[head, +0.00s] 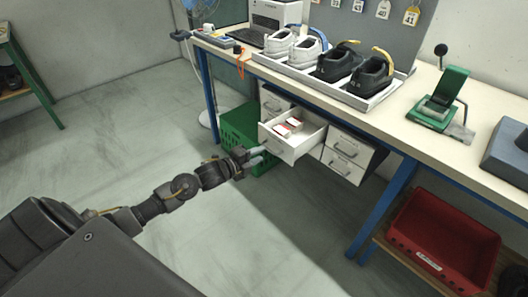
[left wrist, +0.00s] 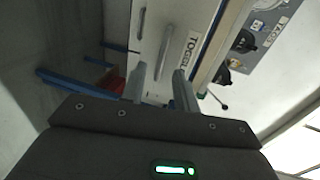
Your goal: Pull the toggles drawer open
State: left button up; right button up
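The toggles drawer (head: 290,150) is pulled out of the white drawer unit under the bench, with small red-and-white boxes (head: 288,127) inside. In the left wrist view its white front (left wrist: 150,62) carries a partly visible label reading "TOGGL" (left wrist: 188,50) and a grey bar handle (left wrist: 166,35). My left gripper (head: 257,156) is just in front of the drawer front. In the left wrist view my left gripper (left wrist: 159,88) has its fingers apart with nothing between them, and the handle appears just beyond the tips. My right gripper is not in view.
Closed drawers (head: 346,155) sit right of the open one. A green crate (head: 238,128) stands left of it. The bench (head: 400,128) holds a shoe tray (head: 345,93) and a green press (head: 440,103). A red bin (head: 443,240) is at lower right. Floor in front is clear.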

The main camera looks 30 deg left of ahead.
pick_arm(q)
jog(key=v, duration=0.6)
jog(key=shift+s, duration=0.2)
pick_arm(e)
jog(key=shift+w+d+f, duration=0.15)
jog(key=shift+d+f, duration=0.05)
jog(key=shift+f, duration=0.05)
pick_arm(q)
jog(key=shift+r, duration=0.1)
